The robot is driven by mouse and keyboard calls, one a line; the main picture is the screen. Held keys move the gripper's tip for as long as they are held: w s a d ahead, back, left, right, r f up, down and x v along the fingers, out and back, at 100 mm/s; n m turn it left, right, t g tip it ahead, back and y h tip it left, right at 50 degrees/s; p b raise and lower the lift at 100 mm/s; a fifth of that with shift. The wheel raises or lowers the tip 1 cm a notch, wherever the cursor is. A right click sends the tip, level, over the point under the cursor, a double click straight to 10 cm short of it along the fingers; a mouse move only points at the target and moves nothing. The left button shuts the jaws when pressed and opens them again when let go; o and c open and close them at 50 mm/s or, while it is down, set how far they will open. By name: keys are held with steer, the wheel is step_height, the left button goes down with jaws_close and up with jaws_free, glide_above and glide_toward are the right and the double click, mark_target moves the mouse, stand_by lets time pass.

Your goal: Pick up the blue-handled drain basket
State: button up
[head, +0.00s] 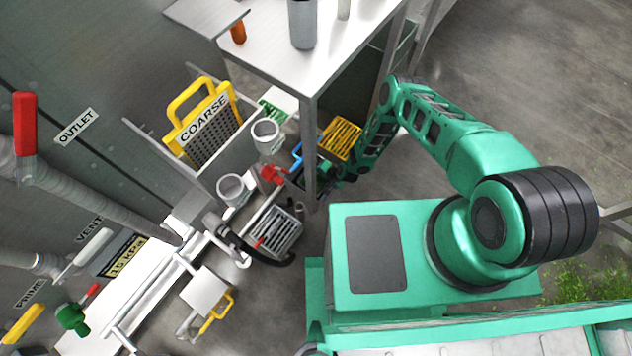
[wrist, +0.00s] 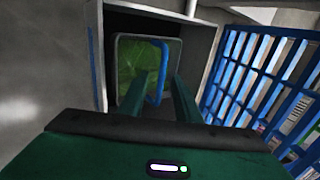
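The drain basket (wrist: 132,62) shows ahead of my gripper in the wrist view, a squarish frame with green matter inside, set in a grey box-like opening. Its blue handle (wrist: 163,60) runs across the top and down between my two fingers. My gripper (wrist: 159,78) is open, one finger on each side of the handle with a gap visible; I cannot tell whether either finger touches it. In the head view, a bit of blue (head: 297,154) shows beside my gripper (head: 308,168), which is partly hidden by the table post and my arm.
A blue grid crate (wrist: 262,75) stands close on the right in the wrist view. In the head view, a yellow basket (head: 341,138) is beside my arm, a white table (head: 270,55) stands above, and a grey basket (head: 275,233) and pipework lie lower left.

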jaws_close()
steer(key=shift+r, duration=0.1)
